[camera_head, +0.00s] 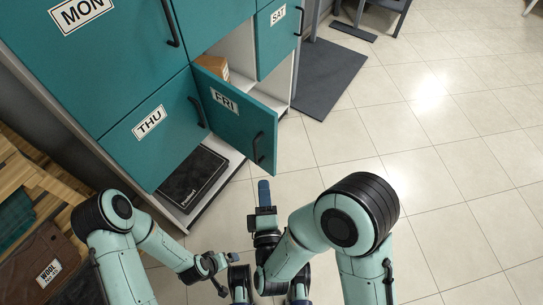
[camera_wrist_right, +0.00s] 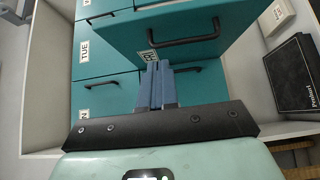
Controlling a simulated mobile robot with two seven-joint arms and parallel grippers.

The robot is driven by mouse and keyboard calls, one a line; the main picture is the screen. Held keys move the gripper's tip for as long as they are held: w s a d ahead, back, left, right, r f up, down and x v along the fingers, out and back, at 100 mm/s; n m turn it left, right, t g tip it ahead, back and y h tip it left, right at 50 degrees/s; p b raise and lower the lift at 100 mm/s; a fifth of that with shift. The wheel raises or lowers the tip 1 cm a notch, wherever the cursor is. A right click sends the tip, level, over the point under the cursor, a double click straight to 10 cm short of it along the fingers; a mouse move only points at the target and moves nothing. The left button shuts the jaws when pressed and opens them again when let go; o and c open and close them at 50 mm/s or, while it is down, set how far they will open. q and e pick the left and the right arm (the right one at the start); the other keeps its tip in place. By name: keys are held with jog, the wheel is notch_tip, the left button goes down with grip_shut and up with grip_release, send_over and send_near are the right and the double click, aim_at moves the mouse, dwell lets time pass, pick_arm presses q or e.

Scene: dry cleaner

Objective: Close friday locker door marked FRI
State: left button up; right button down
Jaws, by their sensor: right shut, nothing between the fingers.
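The teal FRI door (camera_head: 228,122) hangs open, swung outward from the locker, with its label and a black handle (camera_head: 258,147) near its free edge. The locker's interior behind it is partly visible. In the right wrist view, the FRI door (camera_wrist_right: 205,22) is just beyond the fingers, its label partly covered by them. My right gripper (camera_head: 264,190) has blue fingers, shut and empty, below the door's free edge in the head view; it also shows in the right wrist view (camera_wrist_right: 156,84). Whether it touches the door I cannot tell. My left gripper (camera_head: 218,264) is low in the picture, away from the door.
The THU door (camera_head: 155,130) is shut beside it, and the SAT door (camera_head: 278,35) is above right. A brown box (camera_head: 212,66) sits inside the locker. A black flat case (camera_head: 192,178) lies on the low shelf. Tiled floor (camera_head: 440,170) on the right is clear.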

jog(key=b, duration=0.1)
send_near(270, 142)
jog(key=w+a, duration=0.1)
jog(key=a, duration=0.2)
pick_arm(q)
jog(key=shift+y, duration=0.3)
jog(key=shift+w+a+f+b, duration=0.1)
jog(key=shift+a+f+b, duration=0.3)
jog(key=shift+f, duration=0.6)
jog(key=shift+w+a+f+b, duration=0.15)
jog(key=shift+a+f, duration=0.35)
jog(key=shift+f, duration=0.45)
pick_arm(e)
jog(key=shift+w+d, duration=0.45)
jog(key=shift+w, duration=0.35)
jog(key=shift+w+d, duration=0.45)
jog(key=shift+w, duration=0.35)
jog(key=shift+w+d, duration=0.4)
jog(key=shift+w, duration=0.4)
pick_arm(q)
jog(key=shift+d, duration=0.1)
pick_arm(e)
jog(key=shift+w, duration=0.1)
